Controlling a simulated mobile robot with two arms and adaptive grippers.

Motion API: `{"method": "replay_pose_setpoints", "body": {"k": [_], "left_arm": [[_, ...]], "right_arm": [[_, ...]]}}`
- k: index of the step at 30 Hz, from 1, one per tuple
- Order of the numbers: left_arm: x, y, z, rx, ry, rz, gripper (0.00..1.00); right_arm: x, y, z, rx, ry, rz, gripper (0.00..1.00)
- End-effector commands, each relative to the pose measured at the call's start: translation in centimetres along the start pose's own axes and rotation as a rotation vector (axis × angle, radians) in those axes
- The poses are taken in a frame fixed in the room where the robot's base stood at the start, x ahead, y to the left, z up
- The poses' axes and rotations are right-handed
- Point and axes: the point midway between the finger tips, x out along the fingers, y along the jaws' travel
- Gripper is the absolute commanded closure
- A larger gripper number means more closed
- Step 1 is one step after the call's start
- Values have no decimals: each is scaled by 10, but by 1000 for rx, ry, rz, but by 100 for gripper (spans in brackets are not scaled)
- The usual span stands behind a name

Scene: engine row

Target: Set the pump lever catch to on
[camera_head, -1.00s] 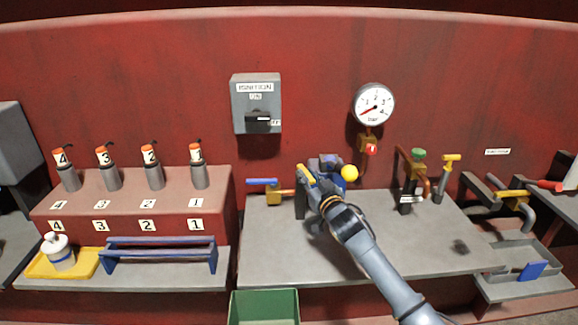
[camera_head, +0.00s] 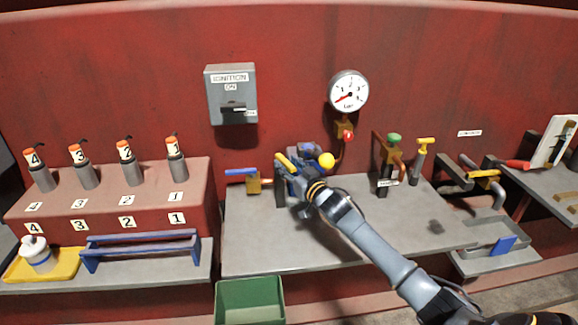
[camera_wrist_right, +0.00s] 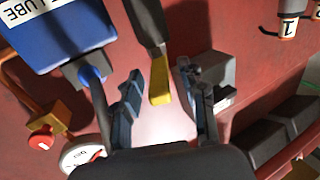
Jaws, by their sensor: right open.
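A dark lever bar with a yellow tip (camera_wrist_right: 160,85) shows in the right wrist view, between the spread fingers of my right gripper (camera_wrist_right: 165,105); I see no contact. In the head view, the yellow piece (camera_head: 284,161) shows above a dark upright post (camera_head: 280,190). My right gripper (camera_head: 294,182) is open just right of the post, and partly hides the blue pump (camera_head: 306,153). A blue box labelled "LUBE" (camera_wrist_right: 65,35) is at upper left of the wrist view. I cannot tell which part is the catch or its setting. My left gripper is out of view.
A yellow ball knob (camera_head: 326,160) is close to the right of the gripper. A blue-handled valve (camera_head: 253,183) is on the left. A pressure gauge (camera_head: 348,93) and red knob (camera_head: 348,136) are behind. The grey bench (camera_head: 265,245) is clear in front.

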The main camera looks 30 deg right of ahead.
Motion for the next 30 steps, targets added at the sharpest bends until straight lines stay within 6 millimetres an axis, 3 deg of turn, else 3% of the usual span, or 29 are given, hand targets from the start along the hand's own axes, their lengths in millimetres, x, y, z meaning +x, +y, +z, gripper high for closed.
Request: {"method": "replay_pose_setpoints", "body": {"k": [8, 21, 30], "left_arm": [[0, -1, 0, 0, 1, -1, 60], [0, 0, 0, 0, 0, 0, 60], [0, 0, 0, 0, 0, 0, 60]], "right_arm": [[-20, 0, 1, 1, -1, -1, 58], [-99, 0, 1, -1, -2, -1, 58], [-120, 0, 1, 0, -1, 0, 58]]}}
